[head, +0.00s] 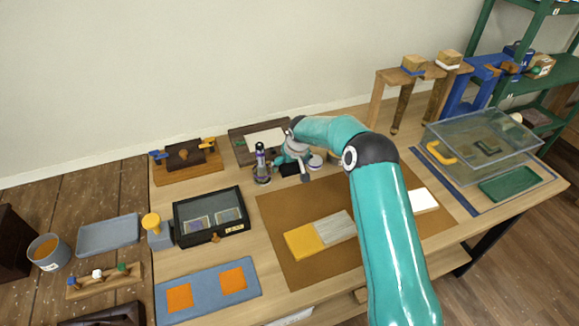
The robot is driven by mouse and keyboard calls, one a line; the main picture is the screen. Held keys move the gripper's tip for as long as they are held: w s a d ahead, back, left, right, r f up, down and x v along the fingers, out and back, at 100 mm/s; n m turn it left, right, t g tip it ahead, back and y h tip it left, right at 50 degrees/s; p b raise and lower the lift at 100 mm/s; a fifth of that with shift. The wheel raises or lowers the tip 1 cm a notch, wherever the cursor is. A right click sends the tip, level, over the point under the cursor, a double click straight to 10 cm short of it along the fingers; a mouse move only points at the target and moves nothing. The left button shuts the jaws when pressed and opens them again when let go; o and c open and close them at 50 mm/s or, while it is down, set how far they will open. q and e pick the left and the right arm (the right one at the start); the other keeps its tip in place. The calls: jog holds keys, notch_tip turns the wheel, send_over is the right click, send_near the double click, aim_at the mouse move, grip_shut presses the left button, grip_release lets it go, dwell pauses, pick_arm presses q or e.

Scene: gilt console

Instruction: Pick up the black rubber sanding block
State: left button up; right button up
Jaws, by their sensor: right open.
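A small black block (289,170), which looks like the black rubber sanding block, lies on the wooden console top behind the brown mat, partly hidden by my right gripper. My teal right arm reaches over the console from the front. Its right gripper (293,170) points down at the block, with its fingers open around or just above it. I cannot tell whether they touch it. My left gripper is not in view.
A bottle (262,163) stands just left of the gripper, and a small round jar (315,162) is close on the right. A board with a white sheet (265,139) lies behind. A glass-topped black case (211,216) is front left. The brown mat (285,268) holds a yellow-and-grey panel.

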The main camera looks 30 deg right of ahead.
jog(key=shift+x, duration=0.9)
jog(key=shift+c, duration=0.2)
jog(key=c, duration=1.2)
jog(key=shift+r, duration=0.15)
jog(key=shift+c, duration=0.2)
jog(key=shift+r, duration=0.65)
notch_tip(320, 180, up, 9)
jog(key=b, duration=0.2)
notch_tip(320, 180, up, 9)
send_over(289, 165)
jog(key=shift+d+r, duration=0.1)
jog(key=shift+r, duration=0.15)
